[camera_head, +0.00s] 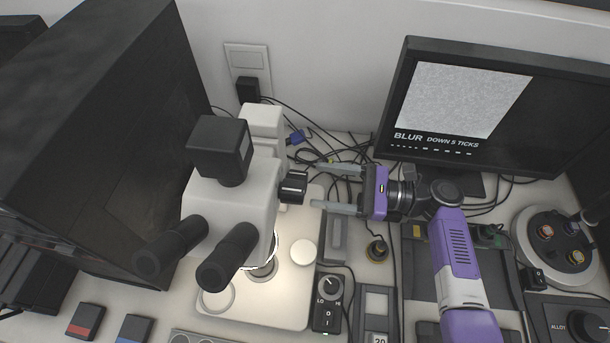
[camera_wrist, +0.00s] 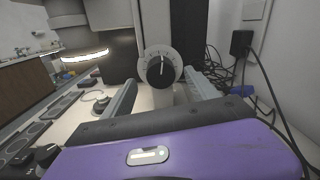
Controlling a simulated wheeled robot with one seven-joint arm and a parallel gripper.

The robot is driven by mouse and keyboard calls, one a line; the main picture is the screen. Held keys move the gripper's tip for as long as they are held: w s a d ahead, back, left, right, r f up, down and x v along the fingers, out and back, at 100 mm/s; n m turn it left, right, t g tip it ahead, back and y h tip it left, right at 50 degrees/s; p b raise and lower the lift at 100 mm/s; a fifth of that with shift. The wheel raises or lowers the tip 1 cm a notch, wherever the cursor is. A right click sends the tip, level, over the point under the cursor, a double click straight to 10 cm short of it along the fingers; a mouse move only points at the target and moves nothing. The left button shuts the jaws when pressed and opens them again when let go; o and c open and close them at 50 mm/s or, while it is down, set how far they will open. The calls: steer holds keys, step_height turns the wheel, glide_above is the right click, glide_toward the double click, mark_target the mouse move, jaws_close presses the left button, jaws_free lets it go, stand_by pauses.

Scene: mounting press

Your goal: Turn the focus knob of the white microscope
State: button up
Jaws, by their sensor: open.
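The white microscope (camera_head: 232,205) stands left of centre in the head view, with two black eyepieces and a black camera block on top. Its black focus knob (camera_head: 293,187) sticks out on the right side. In the wrist view the knob (camera_wrist: 160,70) is seen end-on, with a pale ring of tick marks around it. My gripper (camera_head: 318,187) is open, its two grey fingers pointing left at the knob. The fingertips (camera_wrist: 162,85) lie to either side of the knob in the wrist view. I cannot tell whether they touch it.
A monitor (camera_head: 455,105) at the back right reads "BLUR DOWN 5 TICKS" beside a grey noisy picture. A large dark box (camera_head: 100,130) stands close on the left. Loose cables (camera_head: 330,150) lie behind my gripper. A control box with a LO/HI dial (camera_head: 328,303) sits in front.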

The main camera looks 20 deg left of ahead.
steer(key=shift+p+x, duration=0.5)
steer(key=shift+x, duration=1.95)
steer(key=c, duration=1.4)
steer(key=shift+o, duration=0.2)
steer(key=shift+s+f+n+b, duration=0.1)
steer(key=shift+f+n+b, duration=0.15)
steer(key=shift+n+b, duration=0.9)
steer(key=shift+r+n+b, duration=0.25)
steer(key=shift+n+b, duration=0.05)
steer(key=shift+n, duration=0.15)
